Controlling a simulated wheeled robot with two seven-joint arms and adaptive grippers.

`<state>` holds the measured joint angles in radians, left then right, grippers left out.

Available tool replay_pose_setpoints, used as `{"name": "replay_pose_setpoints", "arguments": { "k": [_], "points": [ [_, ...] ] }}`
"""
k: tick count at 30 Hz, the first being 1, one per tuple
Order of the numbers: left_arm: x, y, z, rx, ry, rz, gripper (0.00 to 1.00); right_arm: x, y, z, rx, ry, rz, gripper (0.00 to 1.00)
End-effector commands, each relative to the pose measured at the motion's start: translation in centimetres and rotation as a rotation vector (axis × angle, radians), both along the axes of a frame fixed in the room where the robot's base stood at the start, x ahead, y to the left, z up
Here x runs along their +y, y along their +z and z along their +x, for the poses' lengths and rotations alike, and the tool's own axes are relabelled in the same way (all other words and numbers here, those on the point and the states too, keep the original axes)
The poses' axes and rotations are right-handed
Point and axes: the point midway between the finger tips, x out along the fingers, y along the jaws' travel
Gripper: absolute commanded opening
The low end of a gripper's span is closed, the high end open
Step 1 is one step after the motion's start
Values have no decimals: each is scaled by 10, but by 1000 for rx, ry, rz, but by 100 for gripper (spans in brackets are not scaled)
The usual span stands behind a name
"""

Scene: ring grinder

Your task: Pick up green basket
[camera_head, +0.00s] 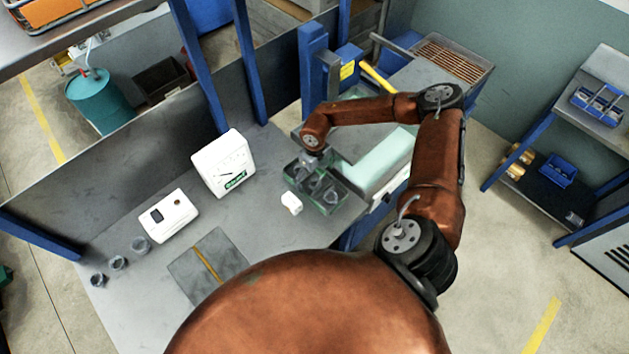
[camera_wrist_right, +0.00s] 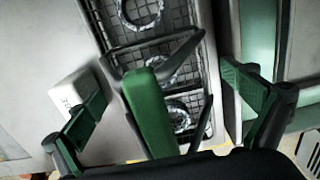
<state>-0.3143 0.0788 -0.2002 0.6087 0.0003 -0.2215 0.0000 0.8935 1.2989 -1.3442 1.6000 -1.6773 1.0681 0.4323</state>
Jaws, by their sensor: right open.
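The green basket (camera_head: 328,205) stands on the grey bench beside a pale green machine part. In the right wrist view the basket (camera_wrist_right: 182,48) is a dark wire mesh with several metal rings in it. Its handle (camera_wrist_right: 150,112) has a green grip and arches toward the camera. My right gripper (camera_head: 311,172) is over the basket. In the wrist view the right gripper (camera_wrist_right: 163,90) is open, with one green-padded finger on each side of the handle, apart from it. In the head view the gripper partly covers the basket. My left gripper is not in view.
A small white box (camera_head: 291,203) stands close to the basket's left side. The pale green machine part (camera_head: 382,160) bounds the basket's right side.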

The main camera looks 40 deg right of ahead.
Motion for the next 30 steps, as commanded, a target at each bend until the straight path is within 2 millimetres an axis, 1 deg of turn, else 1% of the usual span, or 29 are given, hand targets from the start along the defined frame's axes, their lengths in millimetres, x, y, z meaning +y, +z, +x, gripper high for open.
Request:
{"name": "replay_pose_setpoints", "arguments": {
  "k": [1,3,6,10,14,24,30],
  "points": [
    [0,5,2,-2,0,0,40,-1,-6,-2,1,0,1,100],
    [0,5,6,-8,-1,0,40,0,-16,-1,-1,0,2,100],
    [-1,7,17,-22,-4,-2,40,0,-25,-1,-2,0,3,100],
    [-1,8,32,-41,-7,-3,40,0,-28,0,-4,1,3,100],
    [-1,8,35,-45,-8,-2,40,1,-28,1,-3,2,3,100],
    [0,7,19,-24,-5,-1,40,1,-28,1,-3,3,3,77],
    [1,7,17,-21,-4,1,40,1,-28,1,-3,3,3,64]
  ]
}}
